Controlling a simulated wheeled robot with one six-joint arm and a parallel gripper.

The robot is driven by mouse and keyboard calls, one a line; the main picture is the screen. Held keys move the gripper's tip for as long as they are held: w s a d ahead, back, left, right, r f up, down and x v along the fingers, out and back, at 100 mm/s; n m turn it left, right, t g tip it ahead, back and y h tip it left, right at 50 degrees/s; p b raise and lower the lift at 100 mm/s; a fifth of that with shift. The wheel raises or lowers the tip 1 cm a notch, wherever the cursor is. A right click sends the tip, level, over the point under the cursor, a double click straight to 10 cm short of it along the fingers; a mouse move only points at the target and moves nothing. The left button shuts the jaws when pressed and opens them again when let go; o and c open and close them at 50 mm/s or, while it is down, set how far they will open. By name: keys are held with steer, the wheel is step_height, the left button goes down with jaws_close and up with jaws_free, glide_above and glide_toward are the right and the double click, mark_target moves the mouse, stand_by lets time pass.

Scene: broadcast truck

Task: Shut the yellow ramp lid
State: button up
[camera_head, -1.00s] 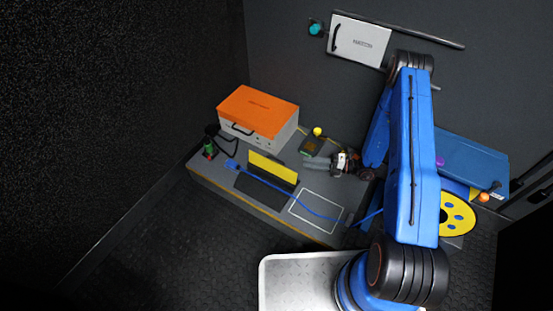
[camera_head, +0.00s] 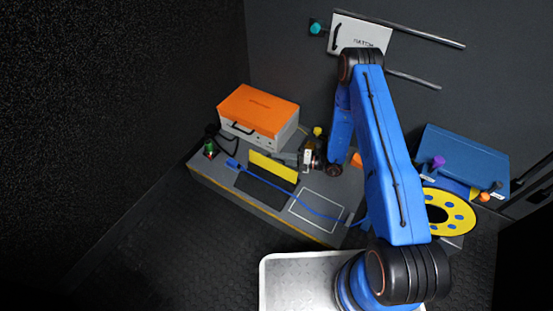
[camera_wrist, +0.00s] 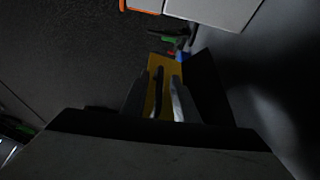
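The yellow ramp lid (camera_head: 272,166) stands raised along the far side of its dark ramp base (camera_head: 262,190) on the grey bench. A blue cable (camera_head: 300,204) runs across the base in front of the lid. My gripper (camera_head: 287,158) is behind the lid's right part, low over the bench; contact cannot be told. In the wrist view the yellow lid (camera_wrist: 165,62) shows beyond and between the two fingers of my gripper (camera_wrist: 158,98). The fingers look apart, with a dark strip between them that I cannot identify. The ramp's hinge is not clear.
An orange-topped case (camera_head: 258,110) stands behind the lid on the bench (camera_head: 225,178). A white outlined rectangle (camera_head: 317,210) is bare except for the cable. A yellow cable reel (camera_head: 455,222) and a blue case (camera_head: 465,160) are at the right.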

steer(key=shift+w+a, duration=0.1)
steer(key=shift+a, duration=0.4)
jaws_close()
stand_by(1.2)
